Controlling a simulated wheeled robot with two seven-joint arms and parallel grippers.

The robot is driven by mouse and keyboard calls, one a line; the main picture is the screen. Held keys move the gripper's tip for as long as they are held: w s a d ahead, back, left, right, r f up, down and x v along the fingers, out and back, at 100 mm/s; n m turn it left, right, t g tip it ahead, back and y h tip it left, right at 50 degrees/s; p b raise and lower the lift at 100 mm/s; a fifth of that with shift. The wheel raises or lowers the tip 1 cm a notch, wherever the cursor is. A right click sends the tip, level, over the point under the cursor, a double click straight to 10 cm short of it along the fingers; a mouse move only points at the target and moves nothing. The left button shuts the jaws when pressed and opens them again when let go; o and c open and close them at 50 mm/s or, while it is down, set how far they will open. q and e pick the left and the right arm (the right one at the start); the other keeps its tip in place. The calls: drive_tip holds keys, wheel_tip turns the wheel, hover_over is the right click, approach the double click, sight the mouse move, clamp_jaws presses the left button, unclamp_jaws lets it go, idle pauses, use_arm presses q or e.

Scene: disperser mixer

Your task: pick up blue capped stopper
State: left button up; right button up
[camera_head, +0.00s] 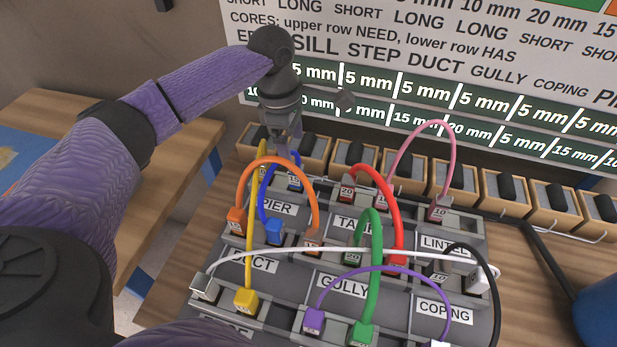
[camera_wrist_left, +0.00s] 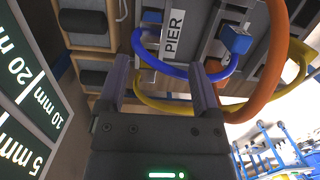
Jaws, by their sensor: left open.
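A blue cord with blue end plugs arches over the PIER label on the grey panel. A blue plug also shows in the left wrist view (camera_wrist_left: 236,39). No separate item is clearly recognisable as a capped stopper. My left gripper (camera_head: 284,147) points down above the back of the PIER area. In the left wrist view, its fingers (camera_wrist_left: 160,75) are apart, and the blue cord (camera_wrist_left: 163,68) crosses near their tips. My right gripper is not visible.
An orange cord (camera_head: 243,180) and a yellow cord (camera_head: 250,235) arch close beside the blue one. Red, green, pink, white, purple and black cords crowd the panel. Wooden boxes (camera_head: 500,195) line the back below the sign board (camera_head: 430,65). A wooden table (camera_head: 165,190) stands left.

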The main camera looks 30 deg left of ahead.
sight(295, 168)
use_arm(q)
drive_tip(key=shift+w+f+b, duration=0.25)
drive_tip(key=shift+w+f, duration=0.05)
drive_tip(key=shift+f, duration=0.25)
drive_tip(key=shift+w+f+b, duration=0.2)
drive_tip(key=shift+w+f, duration=0.05)
drive_tip(key=shift+f, duration=0.25)
wheel_tip(295, 168, down, 10)
drive_tip(key=b, duration=0.4)
drive_tip(key=shift+d+r, duration=0.1)
drive_tip(key=shift+r, duration=0.2)
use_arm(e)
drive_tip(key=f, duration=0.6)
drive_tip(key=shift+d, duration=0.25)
use_arm(q)
clamp_jaws()
